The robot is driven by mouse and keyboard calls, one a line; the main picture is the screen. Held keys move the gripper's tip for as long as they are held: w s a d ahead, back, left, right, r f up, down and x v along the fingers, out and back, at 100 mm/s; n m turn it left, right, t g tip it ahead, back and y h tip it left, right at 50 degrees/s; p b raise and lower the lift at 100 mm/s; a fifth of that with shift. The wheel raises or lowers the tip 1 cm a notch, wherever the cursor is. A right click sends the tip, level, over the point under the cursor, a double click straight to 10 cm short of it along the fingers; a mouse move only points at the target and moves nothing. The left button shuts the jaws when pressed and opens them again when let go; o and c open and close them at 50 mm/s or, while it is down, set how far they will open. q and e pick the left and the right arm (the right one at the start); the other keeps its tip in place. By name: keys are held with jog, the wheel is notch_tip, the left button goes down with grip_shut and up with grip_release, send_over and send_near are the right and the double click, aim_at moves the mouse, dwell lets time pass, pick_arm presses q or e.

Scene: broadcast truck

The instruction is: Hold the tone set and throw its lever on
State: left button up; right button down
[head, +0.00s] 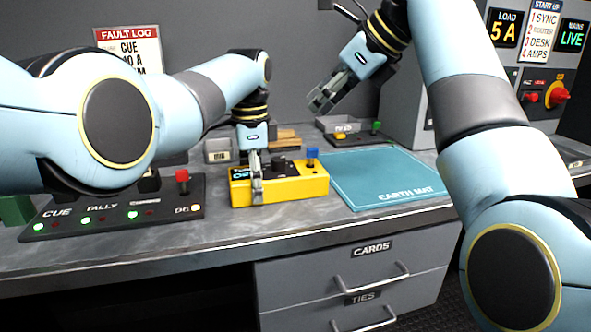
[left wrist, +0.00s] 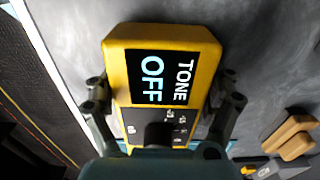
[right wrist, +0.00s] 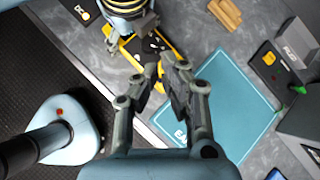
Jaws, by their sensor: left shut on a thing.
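The tone set is a yellow box (head: 295,188) on the desk, with a dark knob and a blue-capped lever (head: 312,153) standing up at its right end. Its display (left wrist: 160,78) reads TONE OFF in the left wrist view. My left gripper (head: 257,182) is shut on the left part of the box, one finger on each long side. My right gripper (head: 322,100) is raised above the desk behind the set, its fingers close together and empty. In the right wrist view, the yellow box (right wrist: 124,52) is partly hidden by my left gripper, and I cannot make out the lever.
A teal earth mat (head: 385,178) lies right of the set. A dark panel (head: 115,215) with a red-capped lever stands to the left. Behind are wooden blocks (head: 285,138) and a small dark box with a green lever (head: 350,132). Drawers (head: 350,275) are below the desk edge.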

jog(key=s+a+f+m+g+y, duration=0.25)
jog(key=m+y, duration=0.25)
jog(key=y, duration=0.4)
jog(key=s+d+f+m+t+y, duration=0.1)
jog(key=d+f+m+t, duration=0.1)
jog(key=d+m, duration=0.1)
jog(key=d+f+m+t+y, duration=0.1)
jog(key=d+f+m+t, duration=0.1)
jog(key=d+f+m, duration=0.1)
jog(key=s+d+f+m+t+y, duration=0.1)
jog(key=d+f+m+t, duration=0.1)
jog(key=d+f+m, duration=0.1)
jog(key=shift+s+d+f+m+t, duration=0.15)
jog(key=shift+s+d+m, duration=0.1)
jog(key=shift+d, duration=0.2)
jog(key=shift+s+d+f+m+t, duration=0.1)
jog(key=shift+d+m, duration=0.15)
jog(key=shift+d, duration=0.15)
jog(key=shift+m+h, duration=0.4)
jog(key=shift+m, duration=0.2)
jog(key=f, duration=0.1)
jog(key=s+d+f, duration=0.1)
jog(key=f, duration=0.1)
jog(key=s+d+f, duration=0.1)
jog(key=shift+s+f, duration=0.2)
jog(key=shift+f, duration=0.05)
